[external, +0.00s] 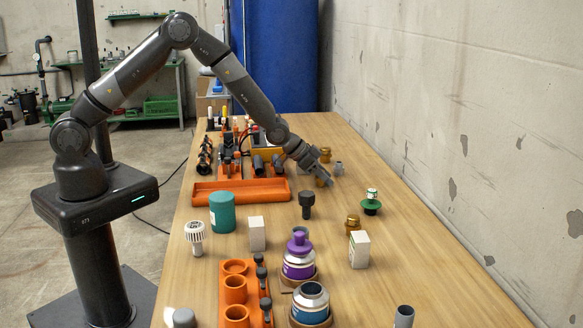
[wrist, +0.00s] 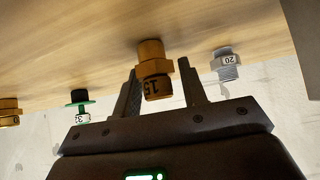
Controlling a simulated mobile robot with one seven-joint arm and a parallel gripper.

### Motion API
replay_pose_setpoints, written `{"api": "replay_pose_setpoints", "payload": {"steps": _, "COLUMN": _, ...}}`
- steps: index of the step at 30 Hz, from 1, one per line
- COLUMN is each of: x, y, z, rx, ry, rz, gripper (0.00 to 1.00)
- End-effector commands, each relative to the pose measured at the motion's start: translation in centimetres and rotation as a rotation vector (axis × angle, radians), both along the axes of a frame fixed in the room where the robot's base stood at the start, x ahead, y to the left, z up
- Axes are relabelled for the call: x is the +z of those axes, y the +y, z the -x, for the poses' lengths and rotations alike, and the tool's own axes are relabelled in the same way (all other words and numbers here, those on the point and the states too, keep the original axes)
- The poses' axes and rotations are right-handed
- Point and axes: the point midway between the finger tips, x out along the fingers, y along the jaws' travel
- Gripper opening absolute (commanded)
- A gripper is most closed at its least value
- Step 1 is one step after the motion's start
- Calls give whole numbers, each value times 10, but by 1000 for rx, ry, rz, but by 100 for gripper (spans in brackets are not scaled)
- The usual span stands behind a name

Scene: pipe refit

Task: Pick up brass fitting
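A brass fitting (wrist: 153,62) with a hex collar and dark marking "15" stands on the table in the wrist view. In the external view this brass fitting (external: 321,183) is partly covered by my gripper (external: 326,170). My gripper also shows in the wrist view (wrist: 163,85), its two fingers apart on either side of the fitting. A gap shows between the fitting and the right finger; I cannot tell whether the left finger touches it. A second brass fitting (external: 352,224) stands nearer the camera, and one shows at the wrist view's left edge (wrist: 8,112).
A grey fitting (wrist: 227,65) marked 20 stands close beside the right finger. A green-based part (external: 371,203) and a dark knobbed part (external: 306,205) stand nearby. An orange tray (external: 240,192) lies to the left. The wall (external: 460,120) runs along the table's right side.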

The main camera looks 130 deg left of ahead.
Motion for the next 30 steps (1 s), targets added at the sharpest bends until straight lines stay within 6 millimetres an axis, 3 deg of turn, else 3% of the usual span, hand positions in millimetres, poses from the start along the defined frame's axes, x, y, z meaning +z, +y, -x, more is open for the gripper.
{"api": "replay_pose_setpoints", "payload": {"steps": 12, "x": 0, "y": 0, "z": 0, "rx": 0, "ry": -1, "rz": -1, "gripper": 6}}
{"api": "replay_pose_setpoints", "payload": {"steps": 23, "x": 8, "y": 0, "z": 0, "rx": 0, "ry": -2, "rz": -1, "gripper": 6}}
{"api": "replay_pose_setpoints", "payload": {"steps": 30, "x": 44, "y": 1, "z": 0, "rx": 1, "ry": -3, "rz": -4, "gripper": 6}}
